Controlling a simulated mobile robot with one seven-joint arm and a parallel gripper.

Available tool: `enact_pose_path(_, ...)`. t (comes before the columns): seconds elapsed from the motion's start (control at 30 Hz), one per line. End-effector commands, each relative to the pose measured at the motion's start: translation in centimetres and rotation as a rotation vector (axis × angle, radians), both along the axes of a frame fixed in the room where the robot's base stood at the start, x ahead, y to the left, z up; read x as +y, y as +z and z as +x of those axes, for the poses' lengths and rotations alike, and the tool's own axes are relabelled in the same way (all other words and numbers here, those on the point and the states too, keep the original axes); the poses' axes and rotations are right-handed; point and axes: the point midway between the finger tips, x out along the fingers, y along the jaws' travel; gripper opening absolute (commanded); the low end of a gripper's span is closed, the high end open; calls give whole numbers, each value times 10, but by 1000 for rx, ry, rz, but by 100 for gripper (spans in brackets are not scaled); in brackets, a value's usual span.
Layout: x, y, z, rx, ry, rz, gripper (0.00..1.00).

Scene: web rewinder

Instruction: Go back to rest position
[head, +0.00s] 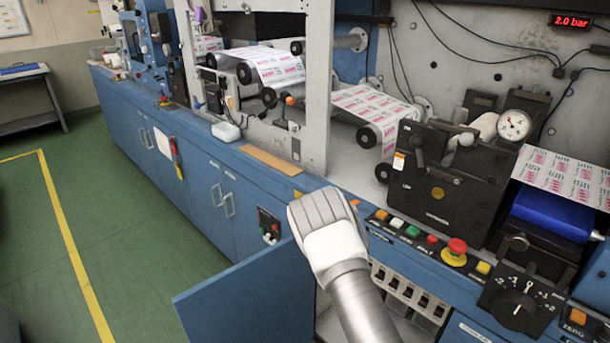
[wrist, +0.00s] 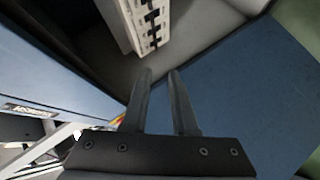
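My gripper (wrist: 160,72) shows in the wrist view with its two dark fingers apart and nothing between them. In the head view my arm's pale end is in front of the blue machine front, above an open cabinet; the fingers are hidden there. The open blue cabinet door (head: 250,303) stands to the left of my arm, and it also shows in the wrist view (wrist: 240,95) to the right of and behind the fingers. A row of white breakers (head: 410,292) sits inside the cabinet, and it shows at the top of the wrist view (wrist: 150,22).
A button row with a red emergency stop (head: 457,246) runs along the console's edge. A black rotary dial (head: 520,302) is at the lower right. Printed web (head: 370,104) runs over rollers behind. Green floor (head: 40,240) with a yellow line is clear at the left.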

Motion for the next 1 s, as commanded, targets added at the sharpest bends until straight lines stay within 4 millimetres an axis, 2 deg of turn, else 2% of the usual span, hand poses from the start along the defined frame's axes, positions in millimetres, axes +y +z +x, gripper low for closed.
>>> enact_pose_path(0.03,1,13,9,7,-32,36,26)
enact_pose_path(0.2,2,48,24,67,-135,161,26)
enact_pose_path(0.47,6,110,31,162,-259,347,26)
enact_pose_path(0.77,12,188,12,272,-361,532,26)
enact_pose_path(1.0,16,249,-25,358,-422,642,26)
